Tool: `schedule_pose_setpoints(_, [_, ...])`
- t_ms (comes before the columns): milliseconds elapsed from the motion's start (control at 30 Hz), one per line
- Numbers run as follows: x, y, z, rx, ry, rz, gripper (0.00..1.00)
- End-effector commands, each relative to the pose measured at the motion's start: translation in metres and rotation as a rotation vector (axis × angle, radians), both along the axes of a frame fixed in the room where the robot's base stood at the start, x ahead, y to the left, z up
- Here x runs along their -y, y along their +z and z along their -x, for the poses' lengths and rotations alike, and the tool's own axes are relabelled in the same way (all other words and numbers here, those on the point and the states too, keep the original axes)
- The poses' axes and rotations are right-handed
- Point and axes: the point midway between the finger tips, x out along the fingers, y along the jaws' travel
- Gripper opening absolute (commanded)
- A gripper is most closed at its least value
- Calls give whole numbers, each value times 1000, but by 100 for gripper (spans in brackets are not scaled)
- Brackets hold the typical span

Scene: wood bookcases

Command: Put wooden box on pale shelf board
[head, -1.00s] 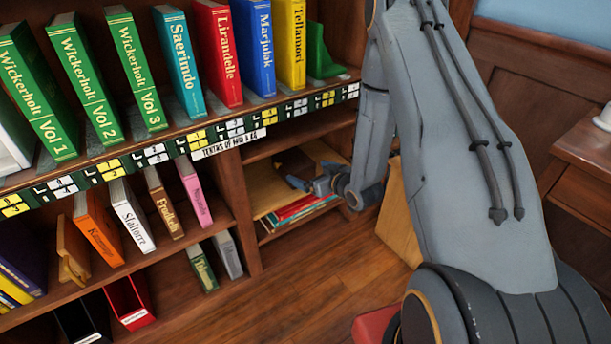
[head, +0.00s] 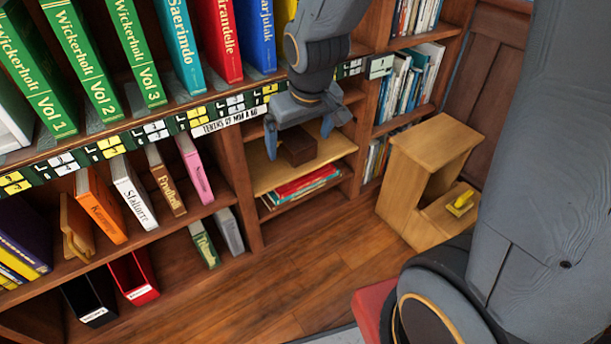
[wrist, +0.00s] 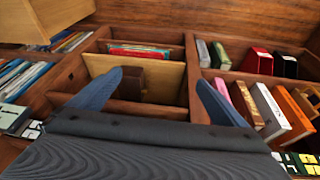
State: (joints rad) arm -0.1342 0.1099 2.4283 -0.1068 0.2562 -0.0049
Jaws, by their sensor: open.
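The wooden box (head: 299,150) is small and dark brown. It sits on the pale shelf board (head: 338,153), in the low middle compartment of the bookcase. My gripper (head: 299,134) is open and empty, with its blue fingers spread. In the head view it hangs just in front of and above the box, one finger on each side. In the wrist view the box (wrist: 131,79) lies beyond the fingertips, and the pale board (wrist: 170,78) spreads around it. The box looks apart from the fingers. My gripper hides part of the compartment in the head view.
Flat red and teal books (head: 305,183) lie beneath the pale board. A shelf edge with labels (head: 150,131) runs above, under upright books. A wooden step stool (head: 432,150) with a yellow object (head: 461,204) stands on the right. The floor (head: 300,255) in front is clear.

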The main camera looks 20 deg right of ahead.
Motion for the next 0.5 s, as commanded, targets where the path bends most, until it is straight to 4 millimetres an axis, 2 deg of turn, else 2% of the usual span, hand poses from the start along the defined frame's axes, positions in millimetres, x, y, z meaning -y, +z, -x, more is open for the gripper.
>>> schedule_pose_setpoints(33, [-8, 14, 23, -36, 1, -4, 97])
schedule_pose_setpoints(100, [-16, 26, 57, -104, -2, -8, 97])
schedule_pose_setpoints(200, [-26, 42, 103, -192, -1, -18, 97])
schedule_pose_setpoints(300, [-33, 54, 141, -265, 5, -27, 97])
schedule_pose_setpoints(400, [-37, 61, 166, -315, 10, -33, 97])
schedule_pose_setpoints(500, [-38, 64, 180, -343, 13, -37, 97])
